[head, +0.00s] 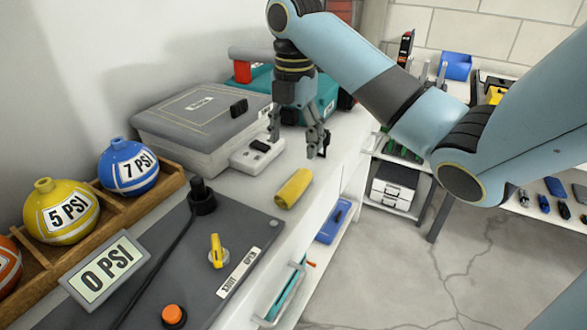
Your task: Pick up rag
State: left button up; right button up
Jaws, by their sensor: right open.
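A yellow rolled cloth (294,188), which looks like the rag, lies on the white countertop (335,150) near its front edge. My right gripper (298,143) hangs above the counter from the blue arm, fingers pointing down and spread apart. It is empty. In the picture it stands just above and behind the yellow cloth and does not touch it. My left gripper is not in view.
A grey panel (150,290) with a lever, yellow knob and orange button lies left of the cloth. A grey case (195,115), a small white device (257,155) and a teal case (328,92) stand behind. Pressure balls (62,215) sit in a wooden rack. Open floor lies right.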

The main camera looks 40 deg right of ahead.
aim_at(293, 180)
notch_tip(293, 180, down, 6)
jog(key=b, duration=0.5)
jog(key=f+b, duration=0.2)
jog(key=f, duration=0.1)
jog(key=f+b, duration=0.1)
jog(key=shift+s+a+f+b, duration=0.2)
jog(key=shift+a+f+b, duration=0.1)
jog(key=shift+f, duration=0.1)
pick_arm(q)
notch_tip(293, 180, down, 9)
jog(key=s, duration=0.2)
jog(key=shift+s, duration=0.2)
pick_arm(e)
jog(key=shift+r, duration=0.15)
jog(key=c, duration=1.2)
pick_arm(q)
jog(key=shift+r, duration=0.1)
pick_arm(e)
jog(key=shift+c, duration=0.2)
jog(key=shift+r, duration=0.1)
